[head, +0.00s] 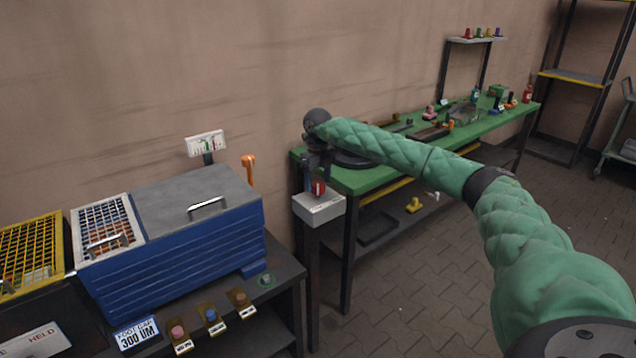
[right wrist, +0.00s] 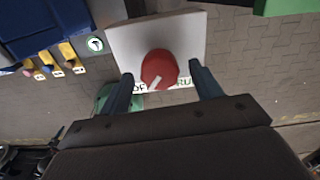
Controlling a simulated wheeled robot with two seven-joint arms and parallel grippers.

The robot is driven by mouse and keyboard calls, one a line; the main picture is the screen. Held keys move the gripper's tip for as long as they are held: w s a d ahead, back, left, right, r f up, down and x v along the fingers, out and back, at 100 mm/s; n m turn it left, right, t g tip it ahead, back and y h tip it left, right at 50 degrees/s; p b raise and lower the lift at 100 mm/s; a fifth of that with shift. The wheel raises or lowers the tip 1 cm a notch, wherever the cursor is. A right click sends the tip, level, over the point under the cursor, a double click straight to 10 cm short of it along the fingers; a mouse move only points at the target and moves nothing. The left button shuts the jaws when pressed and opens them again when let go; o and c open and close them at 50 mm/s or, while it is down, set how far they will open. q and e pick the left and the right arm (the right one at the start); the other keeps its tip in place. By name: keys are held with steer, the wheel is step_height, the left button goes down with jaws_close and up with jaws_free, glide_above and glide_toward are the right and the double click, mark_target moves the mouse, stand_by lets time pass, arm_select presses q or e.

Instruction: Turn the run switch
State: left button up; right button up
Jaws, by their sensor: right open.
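The run switch is a red round knob (head: 319,187) on a light grey box (head: 322,209) on top of a dark post. In the right wrist view the knob (right wrist: 159,69) has a white mark towards its lower left, near the partly hidden letters "OF"; letters "RU" show to the right. My right gripper (head: 313,183) points down over the box. In the right wrist view its two fingers (right wrist: 163,82) are apart, one to each side of the knob, with a gap on both sides. It holds nothing. My left gripper is out of view.
A blue cabinet (head: 180,250) stands on a dark table at the left, with several coloured buttons along the table's front. A green workbench (head: 375,181) with parts and tools stands behind and right of the post. Open floor (head: 410,280) lies in front of the bench.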

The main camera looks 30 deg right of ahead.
mark_target(318, 183)
step_height(318, 183, up, 6)
steer(key=shift+f+b, duration=0.1)
steer(key=shift+b, duration=0.45)
steer(key=shift+r, duration=0.55)
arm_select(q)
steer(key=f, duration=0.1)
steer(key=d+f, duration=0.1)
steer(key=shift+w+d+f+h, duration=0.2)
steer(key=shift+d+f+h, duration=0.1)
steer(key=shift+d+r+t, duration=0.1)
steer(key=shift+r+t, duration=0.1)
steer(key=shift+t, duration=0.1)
